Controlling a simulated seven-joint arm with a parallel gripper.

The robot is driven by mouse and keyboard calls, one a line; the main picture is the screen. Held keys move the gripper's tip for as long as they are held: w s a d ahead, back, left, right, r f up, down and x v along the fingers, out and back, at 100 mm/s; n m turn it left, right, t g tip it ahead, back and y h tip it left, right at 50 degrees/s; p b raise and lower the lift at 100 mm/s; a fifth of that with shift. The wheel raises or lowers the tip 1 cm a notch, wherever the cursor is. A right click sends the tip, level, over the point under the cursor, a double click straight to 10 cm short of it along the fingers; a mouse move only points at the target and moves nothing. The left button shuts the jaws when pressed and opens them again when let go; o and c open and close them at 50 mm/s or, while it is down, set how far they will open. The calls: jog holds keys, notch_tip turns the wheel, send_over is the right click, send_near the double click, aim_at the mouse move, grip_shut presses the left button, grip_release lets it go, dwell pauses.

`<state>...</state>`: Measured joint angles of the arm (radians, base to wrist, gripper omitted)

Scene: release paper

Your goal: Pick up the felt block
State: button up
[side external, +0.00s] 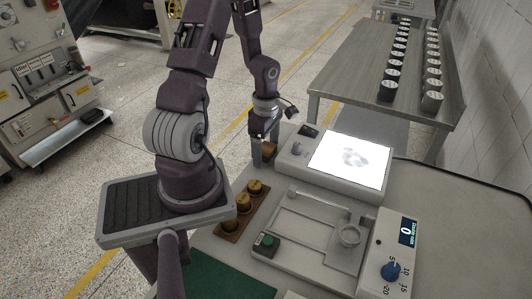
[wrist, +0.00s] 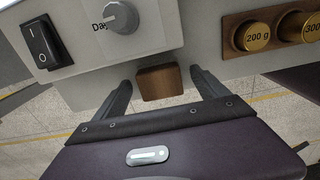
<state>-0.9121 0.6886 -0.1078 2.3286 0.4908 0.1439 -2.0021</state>
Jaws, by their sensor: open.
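A small brown wood-coloured block, which looks like the felt block (wrist: 159,82), sits at the edge of the table between my fingers in the wrist view. Any felt on it cannot be made out. It also shows in the side external view (side external: 269,149), partly hidden by my gripper. My gripper (wrist: 162,79) is open, with one dark finger on each side of the block and a visible gap at both sides. In the side external view my gripper (side external: 262,152) points down at the table's edge, left of the light box.
A light box (side external: 296,161) with a bright screen, knob (wrist: 121,16) and switch (wrist: 42,42) stands close beside the block. A wooden holder (side external: 229,227) with brass weights (wrist: 252,36) is on the other side. A scale device (side external: 377,262) stands nearer the camera.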

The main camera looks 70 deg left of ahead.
aim_at(266, 148)
jog(key=shift+f, duration=0.25)
jog(key=c, duration=1.5)
jog(key=shift+o, duration=0.2)
jog(key=shift+r, duration=0.1)
notch_tip(266, 148, up, 10)
jog(key=shift+f, duration=0.1)
